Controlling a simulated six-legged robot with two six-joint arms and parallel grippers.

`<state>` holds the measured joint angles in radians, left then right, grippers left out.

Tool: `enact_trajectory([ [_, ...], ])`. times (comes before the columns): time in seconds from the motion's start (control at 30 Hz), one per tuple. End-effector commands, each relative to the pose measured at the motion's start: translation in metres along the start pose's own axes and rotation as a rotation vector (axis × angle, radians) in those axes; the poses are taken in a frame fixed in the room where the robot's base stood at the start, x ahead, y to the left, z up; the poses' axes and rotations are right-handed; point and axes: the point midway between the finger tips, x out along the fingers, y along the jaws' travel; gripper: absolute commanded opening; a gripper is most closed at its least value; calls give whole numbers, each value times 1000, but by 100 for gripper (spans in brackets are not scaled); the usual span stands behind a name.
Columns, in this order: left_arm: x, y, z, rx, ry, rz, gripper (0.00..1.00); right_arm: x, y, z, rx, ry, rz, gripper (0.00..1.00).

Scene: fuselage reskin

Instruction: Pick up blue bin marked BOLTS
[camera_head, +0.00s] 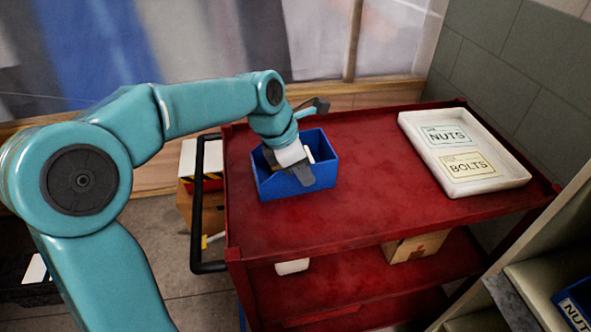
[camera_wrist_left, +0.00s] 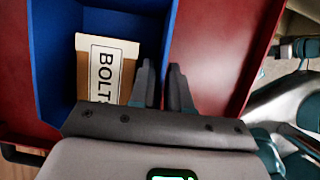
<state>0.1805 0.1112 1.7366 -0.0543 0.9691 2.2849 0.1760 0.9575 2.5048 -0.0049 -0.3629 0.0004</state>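The blue bin (camera_head: 268,185) stands upright on the red cart's top, near its left end. In the left wrist view the blue bin (camera_wrist_left: 50,70) holds a brown and white item marked BOLTS (camera_wrist_left: 105,70), its last letter partly covered by my gripper. My left gripper (camera_head: 304,172) is at the bin's near right wall. In the left wrist view its fingers (camera_wrist_left: 162,85) straddle that wall, one inside and one outside, with a narrow gap that the wall seems to fill. My gripper hides part of the bin's inside in the head view. My right gripper is not in view.
A white tray (camera_head: 510,180) with cards marked NUTS and BOLTS lies at the right of the red cart (camera_head: 370,215). A black handle (camera_head: 196,220) is at the cart's left end. A blue bin marked NUTS (camera_head: 574,305) sits on a shelf at lower right. The cart's middle is clear.

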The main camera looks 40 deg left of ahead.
Motion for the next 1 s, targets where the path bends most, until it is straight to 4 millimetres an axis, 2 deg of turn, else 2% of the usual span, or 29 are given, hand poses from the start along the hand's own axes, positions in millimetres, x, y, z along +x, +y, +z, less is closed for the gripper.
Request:
enact_trajectory([
  [0.1, 13, 0, 0, 0, 1, -1, 17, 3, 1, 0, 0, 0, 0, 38],
  [0.33, 14, 1, 1, -1, 0, 0, 17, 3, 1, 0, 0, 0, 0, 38],
  [0.37, 14, 1, 1, -1, 0, 0, 14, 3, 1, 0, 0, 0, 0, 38],
  [0.4, 14, 1, 1, -1, 0, 0, 1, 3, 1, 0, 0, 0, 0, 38],
  [0.43, 14, 1, 1, -1, 0, 0, 0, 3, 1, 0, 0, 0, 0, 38],
  [0.8, 12, 1, 2, 0, -3, 3, 0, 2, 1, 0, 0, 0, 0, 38],
  [1.0, -5, 2, 9, 0, -4, 5, 0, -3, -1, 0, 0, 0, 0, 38],
])
